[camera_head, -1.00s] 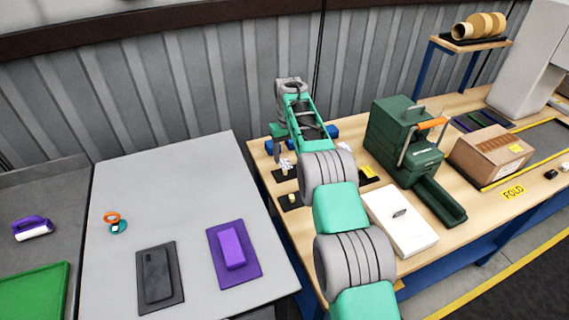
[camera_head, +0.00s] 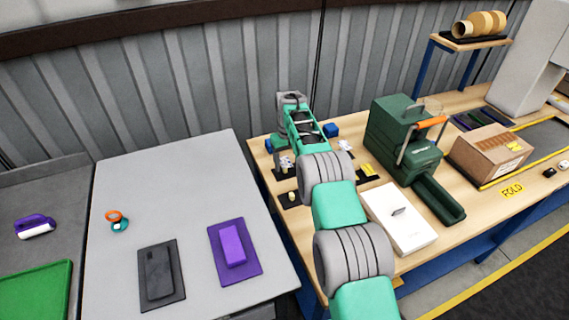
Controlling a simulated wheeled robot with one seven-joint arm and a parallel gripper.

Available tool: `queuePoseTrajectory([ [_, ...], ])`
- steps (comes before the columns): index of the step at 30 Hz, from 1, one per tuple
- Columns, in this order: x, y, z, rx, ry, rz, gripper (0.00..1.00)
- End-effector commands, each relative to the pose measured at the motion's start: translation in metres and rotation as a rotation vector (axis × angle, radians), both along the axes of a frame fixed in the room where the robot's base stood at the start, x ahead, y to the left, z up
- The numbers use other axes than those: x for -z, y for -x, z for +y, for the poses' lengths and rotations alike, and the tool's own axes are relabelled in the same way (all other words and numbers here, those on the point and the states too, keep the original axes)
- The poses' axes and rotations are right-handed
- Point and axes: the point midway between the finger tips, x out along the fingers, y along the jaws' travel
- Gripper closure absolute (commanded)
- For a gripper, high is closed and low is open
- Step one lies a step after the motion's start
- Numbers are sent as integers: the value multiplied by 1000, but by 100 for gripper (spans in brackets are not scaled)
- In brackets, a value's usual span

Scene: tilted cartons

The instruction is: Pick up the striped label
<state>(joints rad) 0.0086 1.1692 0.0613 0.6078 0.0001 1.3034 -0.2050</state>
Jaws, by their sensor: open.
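My gripper (camera_head: 277,157) hangs at the far left end of the wooden table, over the black pads. It is open, small in the picture and partly hidden by my arm. A small white item (camera_head: 286,163) lies on a black pad just beside it. A yellow item (camera_head: 367,169) with what look like dark bands lies on a black pad right of my arm; it may be the striped label, but I cannot tell for sure. My gripper is well to the left of it and apart from it.
A white flat box (camera_head: 400,222), a green machine (camera_head: 400,135) with a chute and a brown carton (camera_head: 490,150) stand to the right.

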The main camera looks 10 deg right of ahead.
Motion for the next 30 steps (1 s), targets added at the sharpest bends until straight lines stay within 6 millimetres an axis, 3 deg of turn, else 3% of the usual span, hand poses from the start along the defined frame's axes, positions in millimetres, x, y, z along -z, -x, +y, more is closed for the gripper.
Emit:
queuePoseTrajectory([
  [7,0,0,0,0,0,0,39],
  [25,0,0,0,0,0,0,88],
  [30,0,0,0,0,0,0,88],
])
